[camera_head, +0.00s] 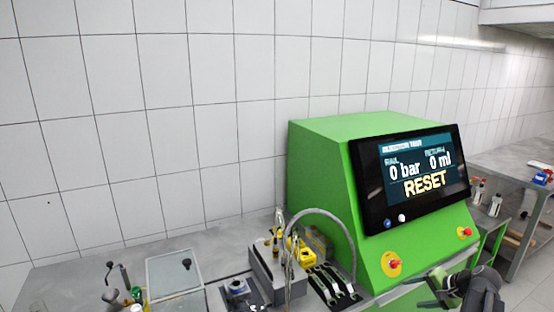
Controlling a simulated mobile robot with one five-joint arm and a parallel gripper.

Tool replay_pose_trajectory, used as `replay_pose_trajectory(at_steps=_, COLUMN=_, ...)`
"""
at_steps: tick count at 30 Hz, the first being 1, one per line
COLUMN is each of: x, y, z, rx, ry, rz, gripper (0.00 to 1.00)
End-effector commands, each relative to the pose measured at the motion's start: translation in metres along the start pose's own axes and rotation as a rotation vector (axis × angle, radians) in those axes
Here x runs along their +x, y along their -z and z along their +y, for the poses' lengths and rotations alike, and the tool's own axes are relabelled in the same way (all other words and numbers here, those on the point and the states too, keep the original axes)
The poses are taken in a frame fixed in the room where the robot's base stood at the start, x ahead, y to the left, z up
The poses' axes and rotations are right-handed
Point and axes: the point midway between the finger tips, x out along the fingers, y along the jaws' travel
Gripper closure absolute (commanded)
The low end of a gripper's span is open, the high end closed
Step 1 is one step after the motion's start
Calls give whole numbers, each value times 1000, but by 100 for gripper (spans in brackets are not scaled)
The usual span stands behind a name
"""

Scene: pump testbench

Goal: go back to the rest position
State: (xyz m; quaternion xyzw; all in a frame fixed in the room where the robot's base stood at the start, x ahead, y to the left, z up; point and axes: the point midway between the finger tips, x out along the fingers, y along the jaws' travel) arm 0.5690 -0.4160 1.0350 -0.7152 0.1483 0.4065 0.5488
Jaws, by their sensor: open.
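My gripper (437,286) shows at the bottom right, in front of the lower front of the green testbench cabinet (330,150). Its dark wrist is at its right, and part of my arm is cut off by the bottom edge. The jaws look apart, and I see nothing held between them. The cabinet's screen (415,178) reads 0 bar, 0 ml and RESET.
A pump fixture with a hose (290,262) and a clear-lidded box (174,273) stand on the grey bench. A side table (500,165) is at right.

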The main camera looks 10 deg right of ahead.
Motion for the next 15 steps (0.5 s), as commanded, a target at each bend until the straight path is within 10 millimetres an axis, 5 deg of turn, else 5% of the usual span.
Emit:
replay_pose_trajectory(at_steps=8, x=60, y=-79, z=-44, rx=-195, ry=-124, rz=-137, gripper=35)
replay_pose_trajectory(at_steps=11, x=85, y=-124, z=-61, rx=-305, ry=-192, rz=-204, gripper=35)
replay_pose_trajectory(at_steps=15, x=121, y=-211, z=-87, rx=-530, ry=-323, rz=-318, gripper=35)
